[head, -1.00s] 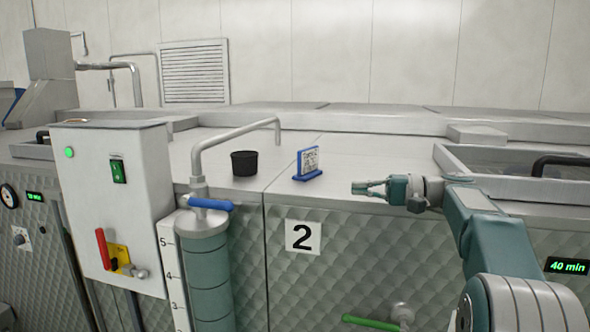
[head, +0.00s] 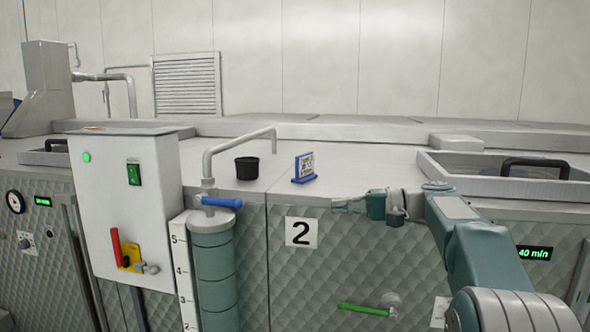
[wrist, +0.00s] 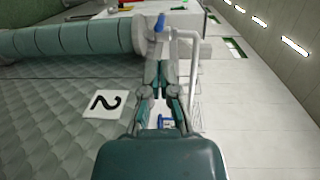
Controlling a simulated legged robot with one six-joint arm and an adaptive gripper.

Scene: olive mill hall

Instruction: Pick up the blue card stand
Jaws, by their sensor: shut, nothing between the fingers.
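The blue card stand (head: 304,168) stands upright on the steel counter top, holding a printed white card. In the wrist view its blue part (wrist: 165,122) shows small, seen between my gripper's fingers. My gripper (head: 336,206) is to the right of the stand and nearer the front edge of the counter, apart from it. The fingers are shut with nothing held. In the wrist view my gripper (wrist: 161,62) has its fingertips together, pointing toward the pipe and its blue handle.
A black cup (head: 247,168) stands left of the stand. A bent steel pipe (head: 240,140) with a blue lever (head: 222,202) rises at the counter's front left. A framed hatch with a black handle (head: 536,166) lies at right. Counter behind the stand is clear.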

